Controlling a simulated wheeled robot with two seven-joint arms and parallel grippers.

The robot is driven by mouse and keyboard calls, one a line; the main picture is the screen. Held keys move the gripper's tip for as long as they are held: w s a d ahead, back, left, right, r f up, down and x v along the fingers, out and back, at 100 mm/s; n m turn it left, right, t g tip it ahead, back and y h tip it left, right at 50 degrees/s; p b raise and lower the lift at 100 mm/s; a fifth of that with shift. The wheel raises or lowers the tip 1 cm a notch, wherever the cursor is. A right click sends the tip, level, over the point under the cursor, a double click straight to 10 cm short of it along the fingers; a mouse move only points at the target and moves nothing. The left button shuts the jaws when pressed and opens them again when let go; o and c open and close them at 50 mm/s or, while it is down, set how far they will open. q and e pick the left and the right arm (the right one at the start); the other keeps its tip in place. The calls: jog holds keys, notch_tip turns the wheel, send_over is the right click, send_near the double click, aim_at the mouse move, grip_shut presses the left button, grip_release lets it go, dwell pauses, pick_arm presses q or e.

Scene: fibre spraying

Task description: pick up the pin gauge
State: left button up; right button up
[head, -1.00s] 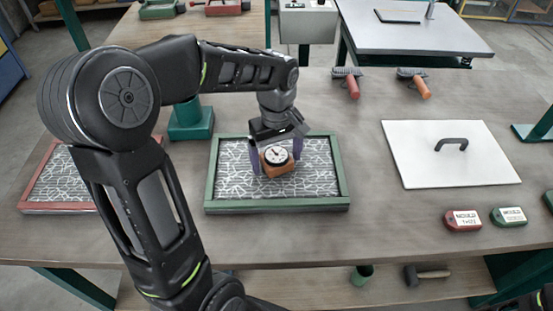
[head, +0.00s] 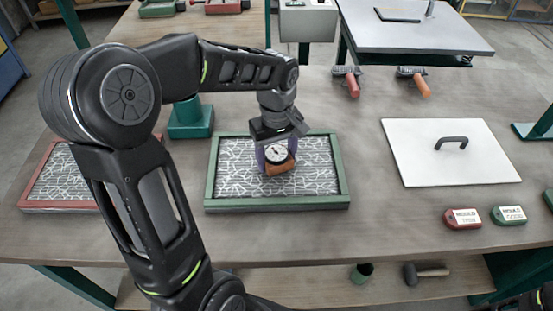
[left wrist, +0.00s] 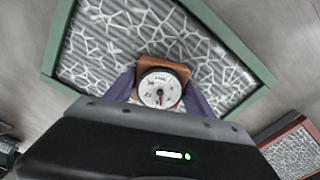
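The pin gauge (head: 277,153) has a round white dial with a black rim on an orange-brown block. It is over the white fibre pattern in the green-framed mould (head: 212,180), and it shows in the left wrist view (left wrist: 160,89). My left gripper (head: 278,163) reaches down over it. Its purple fingers are closed against both sides of the block, as the left wrist view also shows (left wrist: 161,84). I cannot tell whether the block still touches the mould. My right gripper is not in view; only a dark bit of my right arm shows at the lower right corner.
A red-framed mould (head: 62,205) lies to the left, partly behind my arm. A white board (head: 420,155) with a black handle lies to the right. Red (head: 462,219) and green (head: 508,216) labelled blocks sit near the front edge. Two brushes (head: 352,88) (head: 421,88) lie behind.

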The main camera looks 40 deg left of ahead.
aim_at(276, 153)
pick_arm(q)
jog(key=c, duration=1.2)
notch_tip(276, 153, up, 10)
jog(key=shift+r+b, duration=0.1)
jog(key=shift+b, duration=0.3)
jog(key=shift+c, duration=0.2)
